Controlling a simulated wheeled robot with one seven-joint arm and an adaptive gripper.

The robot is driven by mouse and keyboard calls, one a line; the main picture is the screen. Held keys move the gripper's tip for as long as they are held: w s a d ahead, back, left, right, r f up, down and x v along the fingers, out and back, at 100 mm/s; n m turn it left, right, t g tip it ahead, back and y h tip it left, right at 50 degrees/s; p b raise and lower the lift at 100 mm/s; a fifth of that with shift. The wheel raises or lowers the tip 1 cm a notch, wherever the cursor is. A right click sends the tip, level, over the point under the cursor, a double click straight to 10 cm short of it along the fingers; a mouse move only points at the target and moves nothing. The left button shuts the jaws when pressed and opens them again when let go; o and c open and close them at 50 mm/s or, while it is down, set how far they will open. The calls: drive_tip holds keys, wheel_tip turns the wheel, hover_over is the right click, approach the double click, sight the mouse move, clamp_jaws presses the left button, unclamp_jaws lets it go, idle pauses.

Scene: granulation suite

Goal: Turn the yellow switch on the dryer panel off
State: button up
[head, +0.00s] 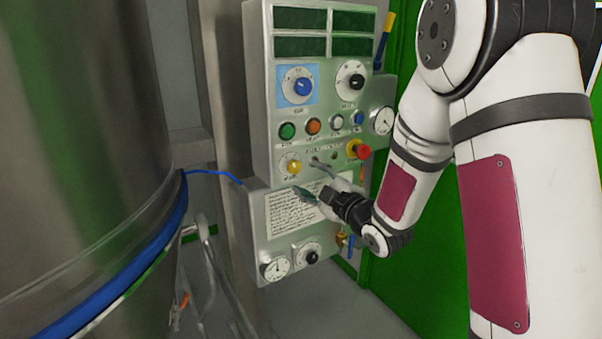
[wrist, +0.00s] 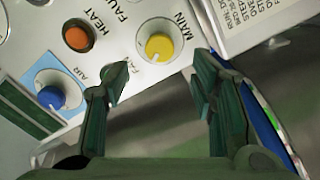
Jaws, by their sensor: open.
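The yellow switch (head: 292,165) is a round yellow knob on a pale base, on the left of the grey dryer panel (head: 262,152), below the green button. In the wrist view the yellow switch (wrist: 159,46) shows next to the label MAIN. My gripper (head: 312,180) is in front of the panel, just to the lower right of the switch. In the wrist view the fingers of my gripper (wrist: 160,68) are spread and empty, with the knob beyond the gap between their tips. I see no contact with the knob. The exact distance to it is hard to tell.
A red emergency button (head: 363,152) sits right of the switch. A green button (head: 287,131), an orange button (head: 314,127) and a blue knob (head: 302,87) are above. A printed label (head: 288,214) lies below. A large steel vessel (head: 80,130) stands to the left.

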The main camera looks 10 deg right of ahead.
drive_tip(key=shift+v, duration=2.25)
drive_tip(key=s+d+r+m+g+h+p, duration=0.1)
drive_tip(key=s+d+r+m+g+h, duration=0.15)
drive_tip(key=s+m, duration=0.3)
drive_tip(key=s+d+r+m+g+h+p, duration=0.1)
drive_tip(key=s+d+r+m+g+h, duration=0.2)
drive_tip(key=s, duration=0.4)
drive_tip(key=s+a+m+g, duration=0.3)
drive_tip(key=s, duration=0.8)
drive_tip(key=s+a+m+g, duration=0.2)
drive_tip(key=s+m+g, duration=0.1)
drive_tip(key=s, duration=0.9)
drive_tip(key=shift+s+a+r+m+g+p, duration=0.15)
drive_tip(key=shift+s+a+m+g+p, duration=0.2)
drive_tip(key=shift+g, duration=0.4)
drive_tip(key=shift+w, duration=0.1)
drive_tip(key=shift+c, duration=0.2)
